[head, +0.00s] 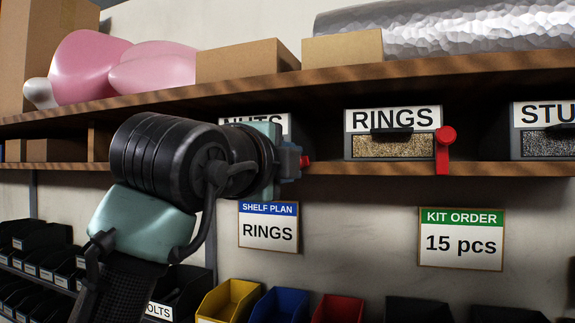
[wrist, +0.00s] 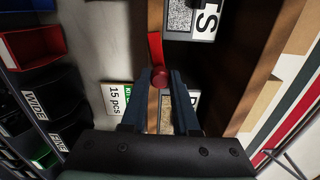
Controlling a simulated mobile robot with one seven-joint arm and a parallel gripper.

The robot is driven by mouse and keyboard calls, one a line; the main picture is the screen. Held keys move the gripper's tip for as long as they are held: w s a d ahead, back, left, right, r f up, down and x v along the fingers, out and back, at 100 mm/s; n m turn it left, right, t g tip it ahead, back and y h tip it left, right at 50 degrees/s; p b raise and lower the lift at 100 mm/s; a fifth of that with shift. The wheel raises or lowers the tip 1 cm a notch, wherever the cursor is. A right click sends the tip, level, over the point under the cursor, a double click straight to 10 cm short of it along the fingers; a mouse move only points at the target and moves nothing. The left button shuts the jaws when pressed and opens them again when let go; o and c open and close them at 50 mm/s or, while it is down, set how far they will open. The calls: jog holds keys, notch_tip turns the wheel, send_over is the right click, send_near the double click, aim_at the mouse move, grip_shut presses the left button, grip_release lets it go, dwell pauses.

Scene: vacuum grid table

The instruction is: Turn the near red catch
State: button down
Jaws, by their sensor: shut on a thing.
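In the head view my gripper (head: 300,162) is at the right end of the NUTS bin (head: 262,123), with a bit of the near red catch (head: 305,162) showing at its fingertips. In the wrist view my two fingers (wrist: 160,84) are shut on the round red knob of this catch (wrist: 156,48). Its flat red arm runs from the knob toward the top of that picture. In the head view my wrist hides most of the NUTS bin. A second red catch (head: 443,155) stands upright, with its knob on top, at the right of the RINGS bin (head: 392,146).
The bins stand on a wooden shelf (head: 345,168) under an upper shelf (head: 250,96). The STU-labelled bin (head: 548,143) is at the right. A SHELF PLAN sign (head: 268,226) and a KIT ORDER sign (head: 461,238) hang below. Coloured bins, one yellow (head: 229,301), line the bottom.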

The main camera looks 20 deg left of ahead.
jog(key=shift+d+f+m+b, duration=0.1)
jog(key=shift+f+m+b, duration=0.3)
jog(key=shift+m, duration=0.8)
jog(key=shift+f, duration=0.1)
jog(key=c, duration=0.7)
grip_release()
jog(key=shift+o, duration=0.2)
